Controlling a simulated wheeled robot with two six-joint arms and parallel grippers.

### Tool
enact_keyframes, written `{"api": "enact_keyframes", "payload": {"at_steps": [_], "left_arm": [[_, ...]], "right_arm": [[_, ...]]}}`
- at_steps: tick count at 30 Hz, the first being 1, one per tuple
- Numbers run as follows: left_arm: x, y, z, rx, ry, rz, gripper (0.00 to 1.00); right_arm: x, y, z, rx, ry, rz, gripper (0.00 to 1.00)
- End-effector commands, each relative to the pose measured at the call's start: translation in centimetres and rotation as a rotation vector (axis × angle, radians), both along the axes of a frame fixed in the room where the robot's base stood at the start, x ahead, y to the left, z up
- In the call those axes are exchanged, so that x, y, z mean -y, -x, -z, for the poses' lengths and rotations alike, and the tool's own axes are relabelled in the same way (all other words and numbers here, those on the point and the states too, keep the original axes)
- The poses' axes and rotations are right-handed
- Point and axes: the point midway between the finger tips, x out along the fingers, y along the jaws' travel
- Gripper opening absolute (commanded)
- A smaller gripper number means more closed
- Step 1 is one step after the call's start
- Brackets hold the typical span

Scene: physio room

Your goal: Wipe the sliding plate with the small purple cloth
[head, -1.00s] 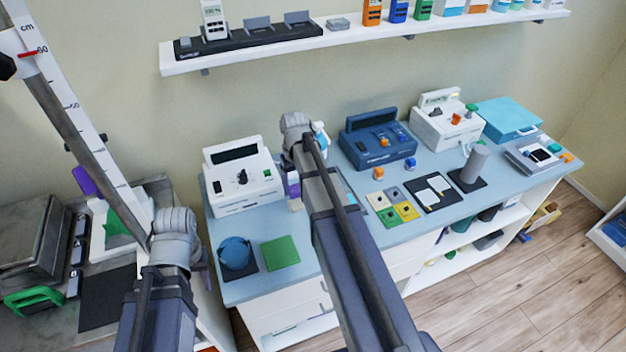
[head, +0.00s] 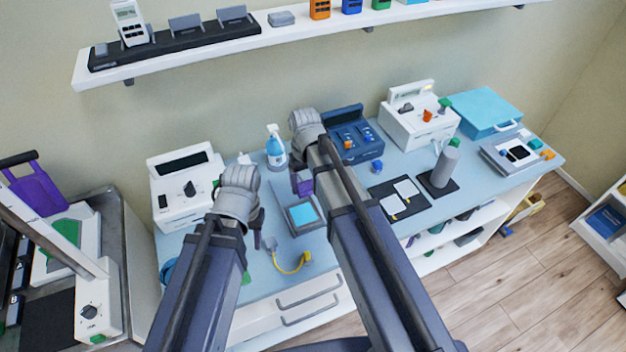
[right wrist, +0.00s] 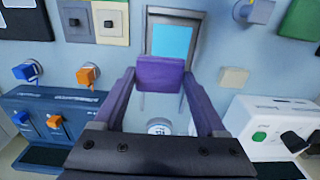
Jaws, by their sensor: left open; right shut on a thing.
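The small purple cloth (right wrist: 160,73) is a folded block between the fingertips of my right gripper (right wrist: 160,80), which is shut on it. In the head view the cloth (head: 304,187) shows below the right wrist. The plate with a grey frame and light blue face, which looks like the sliding plate (head: 303,214), lies on the blue counter just in front of the cloth. In the right wrist view the plate (right wrist: 172,43) is just beyond the cloth, whose edge overlaps it in the picture; contact cannot be told. My left gripper (head: 260,228) is open, left of the plate, partly hidden by its wrist.
A yellow cable (head: 298,263) lies in front of the plate. A spray bottle (head: 275,148) stands behind. A white device (head: 186,185) is at left and a blue device (head: 352,137) behind right. A black mat (head: 398,198) with white cards lies right.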

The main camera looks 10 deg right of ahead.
Motion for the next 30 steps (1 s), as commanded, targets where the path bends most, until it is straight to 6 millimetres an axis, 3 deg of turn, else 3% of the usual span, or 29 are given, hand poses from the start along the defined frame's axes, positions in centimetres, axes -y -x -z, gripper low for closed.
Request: {"api": "enact_keyframes", "payload": {"at_steps": [7, 18, 30], "left_arm": [[0.0, 0.0, 0.9, 0.000, 0.000, 0.000, 0.45], [0.0, 0.0, 4.0, 0.000, 0.000, -0.001, 0.45], [0.0, 0.0, 3.8, 0.000, 0.000, -0.001, 0.45]], "right_arm": [[0.0, 0.0, 0.9, 0.000, 0.000, 0.000, 0.29], [0.1, 0.0, 4.0, 0.000, 0.000, 0.001, 0.29], [0.1, 0.0, 3.8, 0.000, 0.000, 0.001, 0.29]]}}
